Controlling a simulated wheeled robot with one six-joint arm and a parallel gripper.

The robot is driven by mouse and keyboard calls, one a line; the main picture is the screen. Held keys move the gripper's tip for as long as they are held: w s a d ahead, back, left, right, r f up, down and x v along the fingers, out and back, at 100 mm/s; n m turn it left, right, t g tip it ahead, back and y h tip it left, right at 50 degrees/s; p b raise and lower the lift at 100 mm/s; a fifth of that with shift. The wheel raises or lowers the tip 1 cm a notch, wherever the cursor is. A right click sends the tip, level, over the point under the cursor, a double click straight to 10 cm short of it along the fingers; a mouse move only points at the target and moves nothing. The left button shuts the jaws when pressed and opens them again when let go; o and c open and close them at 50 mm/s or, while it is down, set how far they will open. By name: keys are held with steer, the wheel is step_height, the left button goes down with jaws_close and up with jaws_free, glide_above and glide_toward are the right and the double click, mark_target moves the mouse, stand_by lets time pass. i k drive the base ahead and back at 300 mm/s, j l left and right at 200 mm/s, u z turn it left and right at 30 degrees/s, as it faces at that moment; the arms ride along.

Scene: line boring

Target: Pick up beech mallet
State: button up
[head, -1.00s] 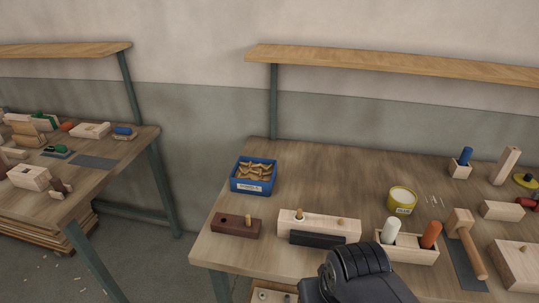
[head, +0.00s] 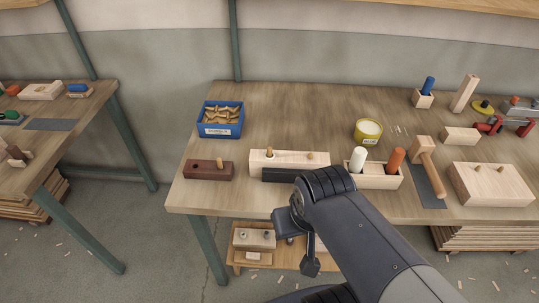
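The beech mallet (head: 424,151) lies on the right part of the near workbench, its block head at the back and its handle pointing toward the front edge. It rests on a dark grey mat (head: 429,188). My gripper (head: 309,262) hangs low in front of the bench edge, left of the mallet and well apart from it. Its fingers are small and partly hidden by my arm, so I cannot tell whether they are open or shut.
Left of the mallet, a wooden holder (head: 385,182) carries a white and an orange cylinder. A drilled beech block (head: 492,185) lies to its right. A yellow tin (head: 367,131), a blue box (head: 221,119) and a brown block (head: 209,170) also stand on the bench (head: 300,108).

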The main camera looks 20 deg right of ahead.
mark_target(419, 153)
steer(key=z, duration=1.75)
steer(key=i+l, duration=0.55)
steer(key=l, duration=0.25)
steer(key=i+l, duration=0.3)
steer(key=l, duration=0.1)
